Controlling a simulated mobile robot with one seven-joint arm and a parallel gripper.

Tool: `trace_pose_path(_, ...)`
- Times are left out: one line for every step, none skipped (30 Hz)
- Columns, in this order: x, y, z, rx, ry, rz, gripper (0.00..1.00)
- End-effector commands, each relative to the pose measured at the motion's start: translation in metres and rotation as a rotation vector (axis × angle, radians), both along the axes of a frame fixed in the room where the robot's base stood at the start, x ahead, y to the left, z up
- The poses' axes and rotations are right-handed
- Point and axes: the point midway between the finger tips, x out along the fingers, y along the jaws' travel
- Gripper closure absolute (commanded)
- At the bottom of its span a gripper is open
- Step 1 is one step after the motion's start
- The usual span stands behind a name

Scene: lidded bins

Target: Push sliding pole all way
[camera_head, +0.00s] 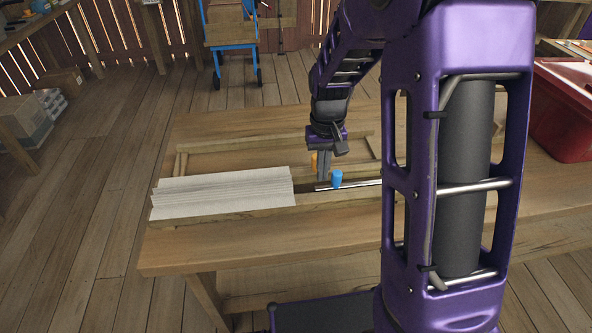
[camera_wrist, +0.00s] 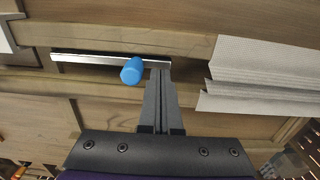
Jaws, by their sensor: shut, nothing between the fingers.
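The sliding pole is a shiny metal bar (camera_head: 362,184) with a blue knob (camera_head: 337,178) standing up from it. In the wrist view the bar (camera_wrist: 90,59) lies along a wooden rail, with the blue knob (camera_wrist: 131,70) close to my fingertips. My gripper (camera_head: 323,178) is shut and empty, pointing down beside the knob on the side of the white slatted panel. In the wrist view my fingertips (camera_wrist: 158,66) are just right of the knob, over the bar's end. I cannot tell whether they touch the knob. My arm hides part of the bar's right side in the head view.
A white slatted panel (camera_head: 222,193) lies on the wooden frame to the left. An orange piece (camera_head: 314,160) shows just behind my gripper. The wooden table (camera_head: 215,255) has bare room in front. A red bin (camera_head: 560,112) stands at the right.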

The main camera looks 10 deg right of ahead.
Motion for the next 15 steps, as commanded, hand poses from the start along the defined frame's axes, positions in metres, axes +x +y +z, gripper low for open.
trace_pose_path(0.0000, 0.0000, 0.0000, 0.000, 0.000, 0.000, 1.00)
trace_pose_path(0.0000, 0.0000, 0.0000, 0.000, 0.000, 0.000, 1.00)
trace_pose_path(0.0000, 0.0000, 0.0000, 0.000, 0.000, 0.000, 1.00)
trace_pose_path(0.0000, 0.0000, 0.0000, 0.000, 0.000, 0.000, 1.00)
trace_pose_path(0.0000, 0.0000, 0.0000, 0.000, 0.000, 0.000, 1.00)
trace_pose_path(0.0000, 0.0000, 0.0000, 0.000, 0.000, 0.000, 1.00)
trace_pose_path(0.0000, 0.0000, 0.0000, 0.000, 0.000, 0.000, 1.00)
trace_pose_path(0.0000, 0.0000, 0.0000, 0.000, 0.000, 0.000, 1.00)
trace_pose_path(0.0001, 0.0000, 0.0000, 0.000, 0.000, 0.000, 1.00)
trace_pose_path(0.0003, 0.0000, 0.0000, 0.000, 0.000, 0.000, 1.00)
trace_pose_path(0.0006, 0.0000, 0.0001, 0.000, 0.000, 0.000, 1.00)
trace_pose_path(0.0014, 0.0000, 0.0001, 0.000, 0.000, 0.000, 1.00)
trace_pose_path(0.0022, 0.0000, 0.0002, 0.000, 0.000, 0.000, 1.00)
trace_pose_path(0.0032, 0.0000, 0.0003, 0.000, 0.000, 0.000, 1.00)
trace_pose_path(0.0045, 0.0000, 0.0005, 0.000, -0.001, 0.000, 1.00)
